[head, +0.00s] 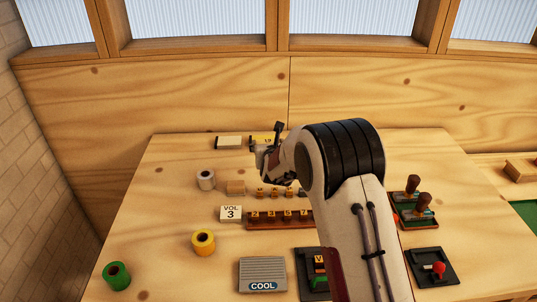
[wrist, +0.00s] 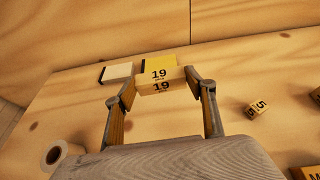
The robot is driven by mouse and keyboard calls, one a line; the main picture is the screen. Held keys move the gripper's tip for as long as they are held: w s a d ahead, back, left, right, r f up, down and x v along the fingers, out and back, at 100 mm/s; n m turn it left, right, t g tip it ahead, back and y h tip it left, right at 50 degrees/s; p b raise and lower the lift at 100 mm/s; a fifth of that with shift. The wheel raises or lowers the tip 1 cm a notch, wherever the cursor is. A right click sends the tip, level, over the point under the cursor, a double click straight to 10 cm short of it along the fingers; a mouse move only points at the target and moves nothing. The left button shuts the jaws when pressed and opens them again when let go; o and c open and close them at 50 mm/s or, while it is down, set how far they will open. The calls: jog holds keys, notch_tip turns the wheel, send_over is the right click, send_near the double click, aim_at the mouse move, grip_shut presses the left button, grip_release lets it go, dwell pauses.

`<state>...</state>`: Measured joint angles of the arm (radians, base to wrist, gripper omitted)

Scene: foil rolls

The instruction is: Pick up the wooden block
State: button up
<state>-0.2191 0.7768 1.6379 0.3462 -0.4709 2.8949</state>
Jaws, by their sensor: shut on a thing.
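A pale wooden block (wrist: 161,91) with a black "19" on its faces sits between the fingertips of my gripper (wrist: 161,86) in the wrist view. The gripper is shut on it, one finger at each side. Behind the block is a yellow pad (wrist: 160,61) with a dark left edge. In the head view my gripper (head: 265,150) is at the table's far side, in front of the yellow pad (head: 259,138). I cannot clearly separate the block from the pad there, nor tell whether the block is off the table.
A white pad (head: 229,142) lies left of the gripper. A foil roll (head: 206,180), a plain wooden piece (head: 236,187) and a row of small lettered cubes lie nearer. Yellow (head: 203,242) and green (head: 117,276) rolls stand front left. The back panel (head: 200,95) rises behind.

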jog(key=shift+r, duration=1.65)
jog(key=s+d+m+g+h, duration=0.1)
jog(key=d+m+h, duration=0.3)
jog(key=d, duration=1.8)
jog(key=s+d+m+g+h, duration=0.2)
jog(key=d+m+h, duration=0.3)
jog(key=d, duration=1.7)
jog(key=shift+s+r+m+g+h, duration=0.2)
jog(key=shift+m+g+h, duration=0.1)
jog(key=shift+g+h, duration=0.3)
jog(key=shift+f, duration=0.1)
jog(key=shift+f, duration=3.1)
jog(key=shift+f, duration=1.85)
